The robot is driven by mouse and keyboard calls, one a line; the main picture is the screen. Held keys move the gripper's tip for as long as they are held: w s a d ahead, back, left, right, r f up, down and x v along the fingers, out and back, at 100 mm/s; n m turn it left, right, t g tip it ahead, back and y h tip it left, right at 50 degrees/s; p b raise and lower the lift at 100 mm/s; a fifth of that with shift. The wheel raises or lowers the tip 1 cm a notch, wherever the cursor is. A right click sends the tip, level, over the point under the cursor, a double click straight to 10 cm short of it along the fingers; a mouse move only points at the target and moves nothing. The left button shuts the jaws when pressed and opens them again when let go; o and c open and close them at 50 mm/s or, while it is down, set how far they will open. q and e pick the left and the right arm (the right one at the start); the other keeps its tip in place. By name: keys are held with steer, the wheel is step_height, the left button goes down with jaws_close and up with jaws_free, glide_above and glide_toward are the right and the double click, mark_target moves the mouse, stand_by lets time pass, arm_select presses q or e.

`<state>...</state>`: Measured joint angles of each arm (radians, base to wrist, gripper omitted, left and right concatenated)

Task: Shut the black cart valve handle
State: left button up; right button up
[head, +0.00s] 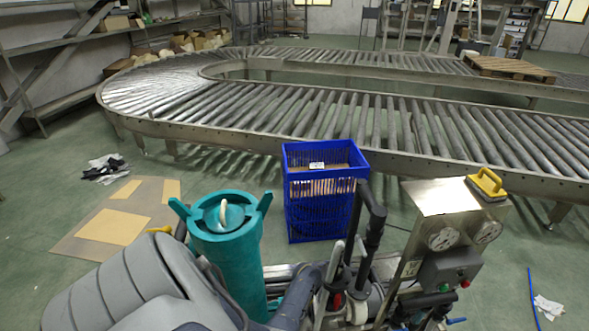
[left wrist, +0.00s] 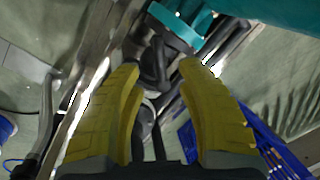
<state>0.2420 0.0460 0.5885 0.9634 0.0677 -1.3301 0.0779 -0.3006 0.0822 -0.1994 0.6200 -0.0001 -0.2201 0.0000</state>
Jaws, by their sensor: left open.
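My left gripper (left wrist: 160,72) shows its two yellow fingers open and apart in the left wrist view. A dark handle-like part (left wrist: 154,62) lies beyond and between the fingertips; I see no contact, and cannot tell for sure that it is the valve handle. In the head view the cart stands at lower right with a metal panel (head: 440,197), gauges (head: 443,238) and black pipework (head: 375,225). The black valve handle cannot be picked out with certainty among the pipes there. I cannot make out the left gripper's fingers in the head view. My right gripper is not seen.
A teal cylinder (head: 226,250) stands left of the pipework, its teal part (left wrist: 178,28) close ahead of the fingers. A blue crate (head: 320,205) stands behind the pipes. A yellow-handled tool (head: 487,183) sits on the cart. A roller conveyor (head: 450,130) curves behind.

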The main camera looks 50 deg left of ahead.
arm_select(q)
steer(key=shift+a+f, duration=0.2)
steer(key=shift+f, duration=0.75)
steer(key=shift+a+f, duration=0.15)
steer(key=shift+f, duration=0.75)
steer(key=shift+a+f, duration=0.2)
steer(key=shift+f, duration=0.75)
steer(key=shift+f, duration=0.1)
steer(key=shift+c, duration=0.4)
jaws_close()
steer(key=shift+s, duration=0.1)
